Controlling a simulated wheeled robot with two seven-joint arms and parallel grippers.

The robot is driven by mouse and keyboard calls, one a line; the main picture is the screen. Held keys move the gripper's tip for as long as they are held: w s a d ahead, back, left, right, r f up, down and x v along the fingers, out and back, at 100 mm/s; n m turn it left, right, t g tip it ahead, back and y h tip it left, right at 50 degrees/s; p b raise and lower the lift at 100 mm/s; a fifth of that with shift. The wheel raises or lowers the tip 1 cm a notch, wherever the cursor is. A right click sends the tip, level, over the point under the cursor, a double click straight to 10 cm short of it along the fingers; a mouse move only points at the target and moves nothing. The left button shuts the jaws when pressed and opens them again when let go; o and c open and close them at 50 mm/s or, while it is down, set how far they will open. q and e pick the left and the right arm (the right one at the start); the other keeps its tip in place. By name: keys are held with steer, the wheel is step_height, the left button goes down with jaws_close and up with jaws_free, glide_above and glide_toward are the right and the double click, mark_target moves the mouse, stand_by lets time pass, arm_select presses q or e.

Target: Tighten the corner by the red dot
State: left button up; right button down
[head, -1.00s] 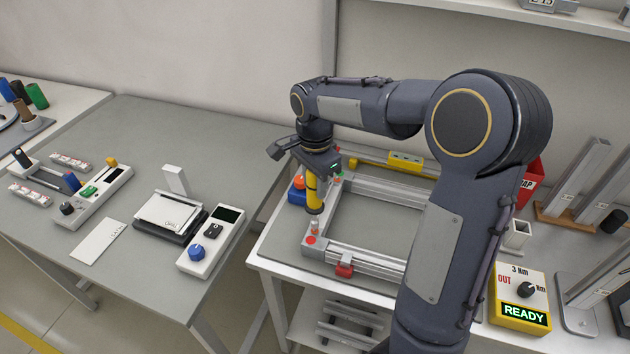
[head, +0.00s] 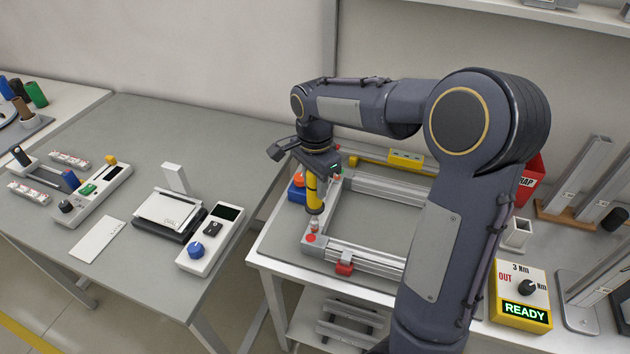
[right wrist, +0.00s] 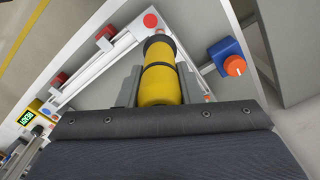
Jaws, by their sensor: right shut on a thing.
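The grey aluminium frame (head: 372,262) lies on the work table. Its near-left corner bears the red dot (head: 311,238), which also shows in the right wrist view (right wrist: 151,20). My right gripper (head: 314,178) is shut on a yellow cylindrical driver (head: 313,192) with black bands. The driver also shows in the right wrist view (right wrist: 160,80), between the fingers. It hangs upright above the screw (head: 314,225) beside the red dot; its tip is at or just above the screw head, and I cannot tell if they touch. My left gripper is out of view.
Red clamps (head: 344,269) sit along the frame. A blue box with an orange top (head: 297,189) is close left of the driver. My right arm hides part of the frame.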

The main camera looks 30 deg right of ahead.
steer(key=shift+f+b, duration=0.45)
steer(key=shift+f, duration=0.2)
steer(key=shift+s+f, duration=0.15)
stand_by(1.3)
steer(key=shift+r+p, duration=0.65)
steer(key=shift+r, duration=0.1)
steer(key=shift+r+p, duration=1.5)
steer(key=shift+r, duration=0.4)
steer(key=shift+d, duration=0.1)
